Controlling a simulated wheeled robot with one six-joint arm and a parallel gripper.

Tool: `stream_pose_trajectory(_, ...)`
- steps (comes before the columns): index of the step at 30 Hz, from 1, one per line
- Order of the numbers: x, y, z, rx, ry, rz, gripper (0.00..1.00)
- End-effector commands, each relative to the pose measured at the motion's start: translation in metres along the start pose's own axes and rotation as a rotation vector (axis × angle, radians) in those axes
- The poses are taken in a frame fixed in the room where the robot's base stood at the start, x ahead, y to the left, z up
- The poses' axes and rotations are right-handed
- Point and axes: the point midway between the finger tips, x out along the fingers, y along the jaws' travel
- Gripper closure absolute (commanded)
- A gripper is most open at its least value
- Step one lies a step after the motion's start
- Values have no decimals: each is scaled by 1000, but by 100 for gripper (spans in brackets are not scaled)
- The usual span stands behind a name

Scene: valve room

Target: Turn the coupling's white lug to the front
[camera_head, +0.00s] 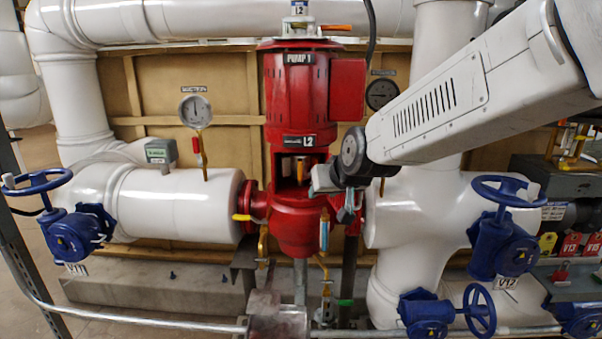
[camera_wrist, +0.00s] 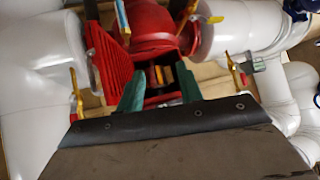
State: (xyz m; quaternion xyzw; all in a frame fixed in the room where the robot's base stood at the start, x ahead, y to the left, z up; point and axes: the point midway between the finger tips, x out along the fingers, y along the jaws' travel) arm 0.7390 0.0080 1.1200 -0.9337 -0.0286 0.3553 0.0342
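The red pump (camera_head: 295,90), labelled PUMP 1, stands upright in the middle of the head view. Its open window below the L2 plate shows the coupling (camera_head: 300,168), with a brass-coloured part and darker parts. I cannot make out a white lug on it. My gripper (camera_head: 336,194) is at the right side of this window. In the wrist view the coupling (camera_wrist: 158,76) appears in the opening beyond my two green fingers. The fingers are apart, with nothing visibly held between them. Whether they reach around the coupling I cannot tell.
A yellow-handled valve (camera_head: 242,217) and a blue-and-yellow valve fitting (camera_head: 324,232) sit close around the pump's lower body. White pipes (camera_head: 170,205) flank the pump. Blue handwheels (camera_head: 505,190) stand at the right. A grey rail (camera_head: 150,322) runs along the front.

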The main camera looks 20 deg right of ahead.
Motion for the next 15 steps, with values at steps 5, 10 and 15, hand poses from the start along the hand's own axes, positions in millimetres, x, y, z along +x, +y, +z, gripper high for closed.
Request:
stream_pose_trajectory(5, 86, -3, -59, 18, 273, 34, 64)
stream_pose_trajectory(10, 153, 2, -94, 28, 544, 110, 64)
stream_pose_trajectory(15, 202, 8, -100, 18, 800, 214, 64)
